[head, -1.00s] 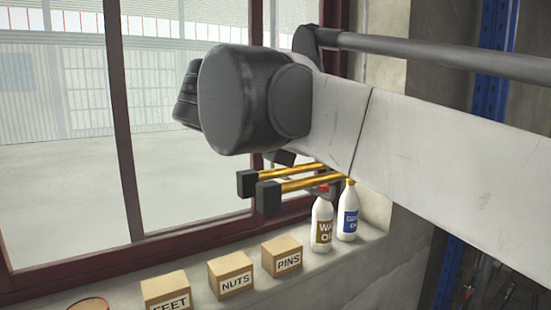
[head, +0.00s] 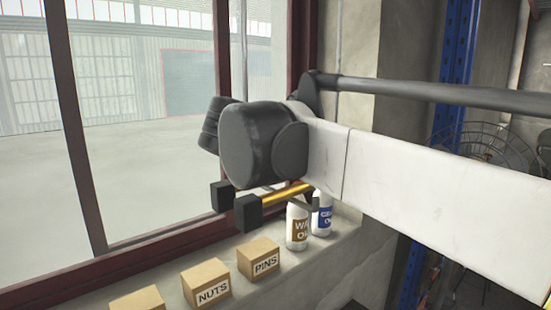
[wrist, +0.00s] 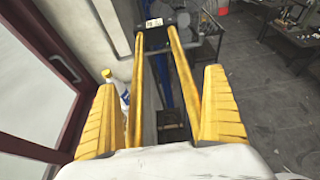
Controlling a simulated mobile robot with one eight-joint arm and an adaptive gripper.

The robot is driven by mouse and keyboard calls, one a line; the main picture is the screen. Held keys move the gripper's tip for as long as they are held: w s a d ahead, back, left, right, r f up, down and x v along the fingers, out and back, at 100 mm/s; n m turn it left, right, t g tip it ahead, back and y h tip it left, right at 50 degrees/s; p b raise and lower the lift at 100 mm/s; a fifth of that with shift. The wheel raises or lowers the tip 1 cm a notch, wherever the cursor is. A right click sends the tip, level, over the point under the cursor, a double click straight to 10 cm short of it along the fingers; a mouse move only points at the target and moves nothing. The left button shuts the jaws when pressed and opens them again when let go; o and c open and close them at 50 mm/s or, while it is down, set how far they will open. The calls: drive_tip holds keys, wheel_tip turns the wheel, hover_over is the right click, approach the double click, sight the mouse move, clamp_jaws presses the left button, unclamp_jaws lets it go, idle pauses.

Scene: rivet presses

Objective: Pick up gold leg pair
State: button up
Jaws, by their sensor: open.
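The gold leg pair is two thin parallel gold rods. In the head view the gold leg pair (head: 285,193) has black blocks at its left ends, below my arm's dark wrist housing; its right part is hidden by my arm. In the wrist view the gold leg pair (wrist: 178,65) runs between my two yellow ribbed fingers up to a dark labelled piece at the top. My gripper (wrist: 160,82) is open, one finger on each side of the rods. The near rod ends are hidden by the pale body at the bottom.
Several labelled boxes, including NUTS (head: 207,283) and PINS (head: 259,261), stand on the window sill. Window frame bars (head: 222,75) are at the left.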

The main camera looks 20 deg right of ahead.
drive_tip(key=shift+w+d+f, duration=0.2)
drive_tip(key=shift+d+f, duration=0.1)
drive_tip(key=shift+d, duration=0.3)
drive_tip(key=shift+s+d, duration=0.1)
drive_tip(key=shift+s, duration=0.05)
drive_tip(key=c, duration=1.4)
drive_tip(key=shift+r, duration=0.2)
